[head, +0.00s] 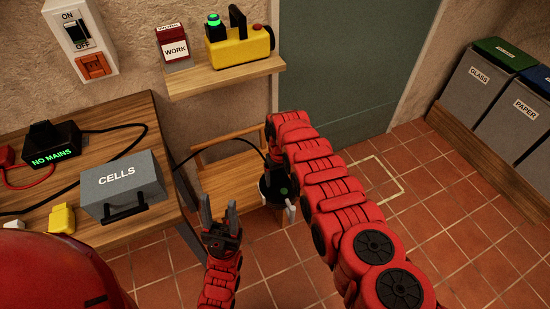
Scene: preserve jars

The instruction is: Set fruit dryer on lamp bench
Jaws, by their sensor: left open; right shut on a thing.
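My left gripper (219,212) is open and empty, its two grey fingers pointing up beside the wooden workbench. My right arm reaches in from the lower right and bends down over a low wooden seat or bench (222,180). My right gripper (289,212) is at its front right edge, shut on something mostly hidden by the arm. A dark rounded part with a small green mark shows there; I cannot tell whether it is the fruit dryer. No label marks the dryer or the lamp bench.
The workbench (120,108) holds a grey CELLS box (122,187), a black NO MAINS unit (52,145) and cables. Bins (478,80) stand right.

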